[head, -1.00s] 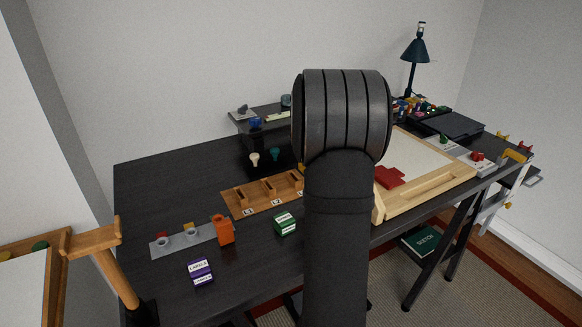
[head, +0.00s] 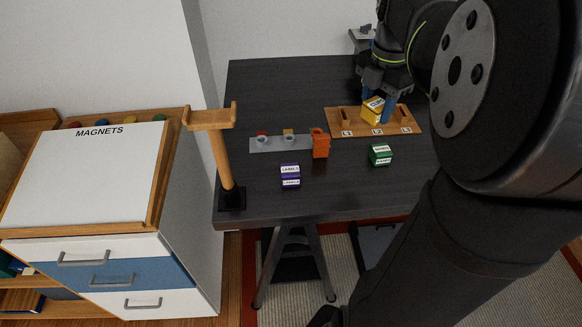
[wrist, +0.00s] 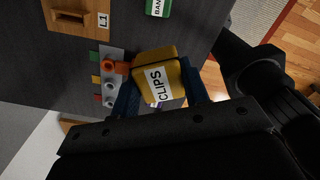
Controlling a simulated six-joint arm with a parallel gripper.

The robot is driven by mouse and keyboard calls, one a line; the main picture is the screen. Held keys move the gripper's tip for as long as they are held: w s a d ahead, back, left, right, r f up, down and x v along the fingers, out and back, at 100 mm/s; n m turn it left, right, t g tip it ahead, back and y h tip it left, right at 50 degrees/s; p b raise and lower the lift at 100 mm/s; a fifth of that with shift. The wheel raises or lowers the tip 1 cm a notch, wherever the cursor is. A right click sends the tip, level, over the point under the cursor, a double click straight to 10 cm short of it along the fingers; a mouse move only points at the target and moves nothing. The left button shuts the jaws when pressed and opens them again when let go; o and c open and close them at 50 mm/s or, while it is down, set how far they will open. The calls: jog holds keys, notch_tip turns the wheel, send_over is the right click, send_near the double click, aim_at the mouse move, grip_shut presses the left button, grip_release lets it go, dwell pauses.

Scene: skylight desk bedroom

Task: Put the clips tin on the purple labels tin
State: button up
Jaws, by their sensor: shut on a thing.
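The yellow clips tin (head: 372,110) is in my gripper (head: 375,108), seen in front of the middle of the wooden rack in the head view. In the wrist view the clips tin (wrist: 158,76) sits tilted between the two blue fingers of my gripper (wrist: 160,84), with its CLIPS label facing the camera. It appears raised off the desk. The purple labels tin (head: 290,177) stands on the desk, lower left of my gripper in the head view, apart from it, with nothing on top. The wrist view mostly hides the labels tin.
The wooden rack (head: 346,128) has slots marked L1, L2 and L3. A green tin (head: 381,155) stands in front of it. An orange object (head: 320,147) stands beside a grey strip (head: 262,146) with cups. A wooden post (head: 222,160) rises at the desk's left edge.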

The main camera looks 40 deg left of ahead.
jog(key=s+n, duration=0.3)
jog(key=s, duration=0.7)
send_over(290, 169)
notch_tip(290, 169, down, 7)
jog(key=shift+d, duration=0.1)
jog(key=shift+f, duration=2.05)
jog(key=shift+f, duration=0.15)
jog(key=o, duration=1)
